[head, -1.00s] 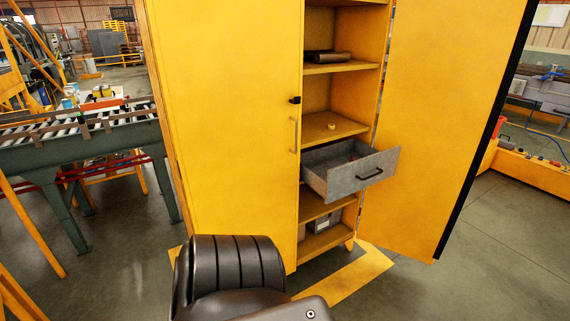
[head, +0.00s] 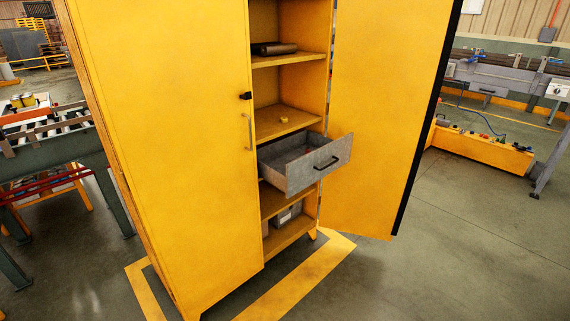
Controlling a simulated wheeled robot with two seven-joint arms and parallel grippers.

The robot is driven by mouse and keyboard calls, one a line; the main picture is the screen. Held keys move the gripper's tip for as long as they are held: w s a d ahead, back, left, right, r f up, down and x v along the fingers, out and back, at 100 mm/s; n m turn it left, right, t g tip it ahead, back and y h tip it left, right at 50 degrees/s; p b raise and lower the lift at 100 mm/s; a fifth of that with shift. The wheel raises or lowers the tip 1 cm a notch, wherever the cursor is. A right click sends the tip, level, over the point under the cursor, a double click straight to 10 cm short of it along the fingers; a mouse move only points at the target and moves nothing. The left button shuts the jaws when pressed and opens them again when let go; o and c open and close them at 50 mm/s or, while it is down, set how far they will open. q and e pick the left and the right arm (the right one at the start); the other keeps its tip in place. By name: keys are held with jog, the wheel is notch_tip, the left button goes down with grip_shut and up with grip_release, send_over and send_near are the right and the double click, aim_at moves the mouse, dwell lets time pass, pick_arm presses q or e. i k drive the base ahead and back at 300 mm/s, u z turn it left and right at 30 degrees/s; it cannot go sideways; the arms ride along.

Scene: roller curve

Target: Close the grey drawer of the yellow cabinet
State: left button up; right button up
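The yellow cabinet (head: 170,150) stands in the middle of the head view. Its left door is shut and its right door (head: 375,120) is swung wide open. The grey drawer (head: 318,168) is pulled out of the open right half and sticks out past the shelves. It has a dark bar handle (head: 327,163) on its front, and its inside shows from above. Neither of my grippers is in view.
Shelves above and below the drawer hold a dark object (head: 274,48), a small yellow object (head: 284,119) and a grey box (head: 288,213). A roller conveyor (head: 50,150) stands at left. The floor (head: 440,260) in front and at right is clear.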

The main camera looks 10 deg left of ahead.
aim_at(284, 163)
jog(key=z, duration=1.15)
jog(key=i, duration=1.5)
jog(key=u, duration=2.95)
